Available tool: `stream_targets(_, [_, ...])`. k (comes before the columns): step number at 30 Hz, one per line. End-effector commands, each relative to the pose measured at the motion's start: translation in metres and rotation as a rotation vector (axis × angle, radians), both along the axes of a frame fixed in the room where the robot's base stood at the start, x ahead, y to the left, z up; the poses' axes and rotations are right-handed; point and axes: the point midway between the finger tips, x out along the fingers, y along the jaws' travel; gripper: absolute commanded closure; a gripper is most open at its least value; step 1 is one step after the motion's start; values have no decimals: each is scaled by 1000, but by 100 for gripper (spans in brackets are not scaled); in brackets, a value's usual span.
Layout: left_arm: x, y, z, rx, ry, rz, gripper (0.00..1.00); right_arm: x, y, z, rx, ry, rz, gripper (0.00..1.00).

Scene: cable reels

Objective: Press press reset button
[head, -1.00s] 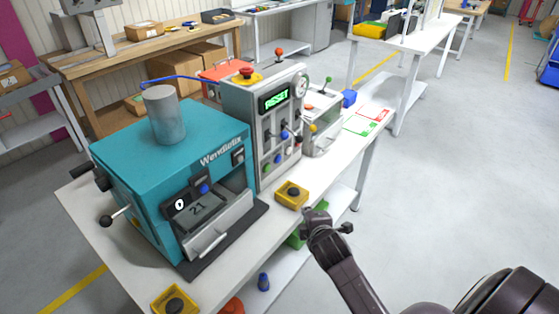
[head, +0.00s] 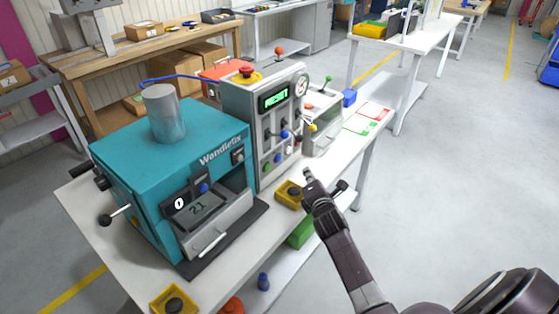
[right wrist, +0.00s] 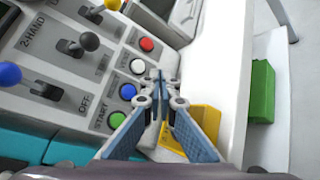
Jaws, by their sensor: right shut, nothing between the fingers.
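The grey control panel (head: 262,125) with a lit green display stands beside the teal machine (head: 175,137). On it, a column of small buttons shows in the right wrist view: red (right wrist: 147,44), white (right wrist: 137,67), blue (right wrist: 128,91) and green (right wrist: 117,119). The green one is labelled START; the other labels are too blurred to read surely, so I cannot tell which is reset. My right gripper (head: 308,174) is shut and empty, in front of the panel's lower right. In the wrist view its fingertips (right wrist: 158,76) appear just right of the white and blue buttons, apart from them.
Levers with blue (right wrist: 9,74), black (right wrist: 88,41) and yellow (right wrist: 113,4) knobs stick out near the buttons. Open floor lies right.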

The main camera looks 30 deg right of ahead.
Motion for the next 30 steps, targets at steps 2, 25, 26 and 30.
stream_targets(2, [0,0,-8,0,0,0,53,9,4,-3,4,-3,1,100])
stream_targets(25, [1,0,-46,0,-1,2,53,75,32,-1,2,1,1,100])
stream_targets(26, [1,0,-46,0,-1,2,53,75,32,-1,2,1,1,100])
stream_targets(30, [1,0,-46,0,-1,2,53,75,32,-1,3,1,1,100])
